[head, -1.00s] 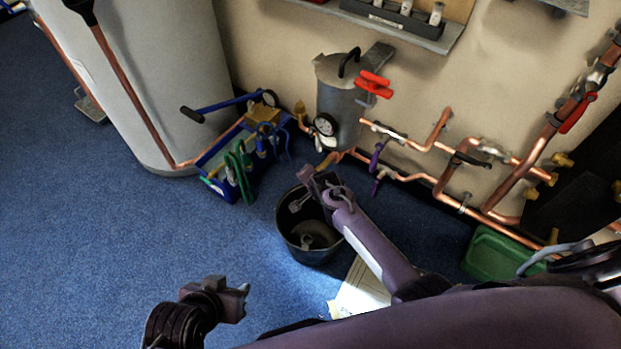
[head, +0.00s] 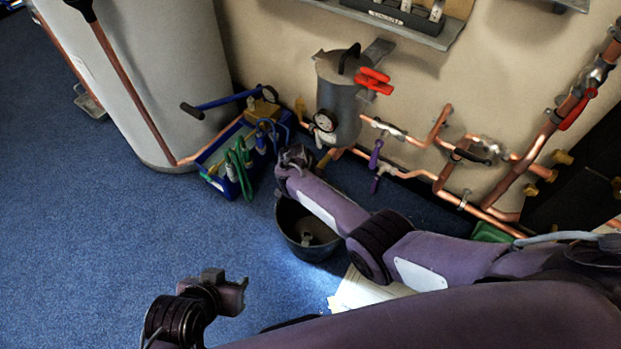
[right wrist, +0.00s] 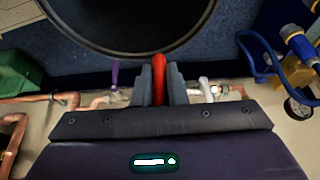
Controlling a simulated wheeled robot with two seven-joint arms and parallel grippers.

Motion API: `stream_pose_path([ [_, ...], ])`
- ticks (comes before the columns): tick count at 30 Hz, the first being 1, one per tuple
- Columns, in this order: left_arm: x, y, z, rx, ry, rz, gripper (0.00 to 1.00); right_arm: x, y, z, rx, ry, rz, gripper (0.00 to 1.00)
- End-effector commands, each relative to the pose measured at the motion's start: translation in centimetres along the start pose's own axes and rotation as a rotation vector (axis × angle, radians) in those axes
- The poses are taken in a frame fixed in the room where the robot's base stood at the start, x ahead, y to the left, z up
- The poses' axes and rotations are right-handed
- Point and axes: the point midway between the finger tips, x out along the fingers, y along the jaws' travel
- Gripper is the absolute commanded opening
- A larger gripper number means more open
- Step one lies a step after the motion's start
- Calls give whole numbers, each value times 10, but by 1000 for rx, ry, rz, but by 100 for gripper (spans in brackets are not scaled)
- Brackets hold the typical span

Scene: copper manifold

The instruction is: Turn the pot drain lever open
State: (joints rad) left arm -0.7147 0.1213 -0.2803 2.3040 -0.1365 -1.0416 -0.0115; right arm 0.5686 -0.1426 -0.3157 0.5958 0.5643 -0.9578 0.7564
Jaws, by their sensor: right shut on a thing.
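The grey pot (head: 338,90) with a black top handle and a round gauge hangs on the wall. Its drain area near the bottom is mostly hidden behind my right gripper (head: 294,158) in the head view. In the right wrist view my right gripper (right wrist: 160,88) is shut on a red lever (right wrist: 159,72), which sticks out between the two fingers. How far the lever is turned cannot be told. My left gripper (head: 228,282) is away from the pot, low in the head view, with a gap between its fingers and nothing in it.
A black bucket (head: 290,232) stands on the floor under the pot, partly behind my right arm. Copper pipes (head: 400,173) with purple and red valve handles run along the wall. Open carpet lies at left.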

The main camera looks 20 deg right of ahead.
Motion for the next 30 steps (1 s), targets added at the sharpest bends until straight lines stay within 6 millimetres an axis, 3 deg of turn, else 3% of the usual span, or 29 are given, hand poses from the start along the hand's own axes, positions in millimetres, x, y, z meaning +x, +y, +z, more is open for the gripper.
stream_pose_path([
  [17,-1,5,1,5,16,11,36,1,1,0,-14,0,33,0],
  [18,-1,5,1,5,15,11,36,1,1,0,-14,0,33,15],
  [22,0,5,2,6,12,10,36,1,1,0,-14,0,32,32],
  [30,1,4,-1,8,15,8,36,0,0,0,-13,0,30,34],
])
